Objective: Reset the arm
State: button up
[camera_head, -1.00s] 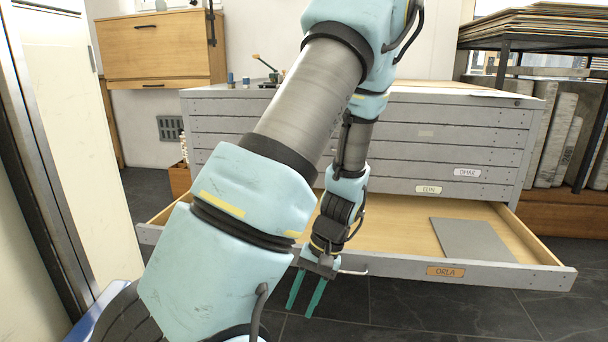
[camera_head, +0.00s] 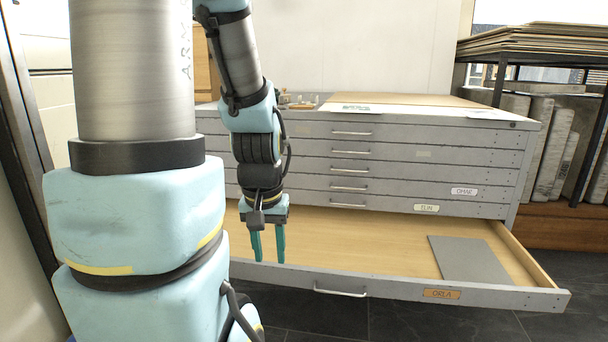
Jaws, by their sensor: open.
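My gripper (camera_head: 268,246) points down with its two green fingers apart and nothing between them. In the picture it hangs over the left part of the open bottom drawer (camera_head: 380,284), near the drawer's front panel. My arm fills the left of the view and hides the drawer's left end.
The grey flat-file cabinet (camera_head: 400,160) has several shut drawers above the open one. A grey plate (camera_head: 468,258) lies at the right in the open drawer, which carries an ORLA label (camera_head: 441,294). A rack with stacked sheets (camera_head: 540,42) stands at the right. Dark floor (camera_head: 400,322) shows in front.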

notch_tip(320, 180, up, 33)
jog(key=p, duration=3.1)
jog(key=shift+f, duration=0.15)
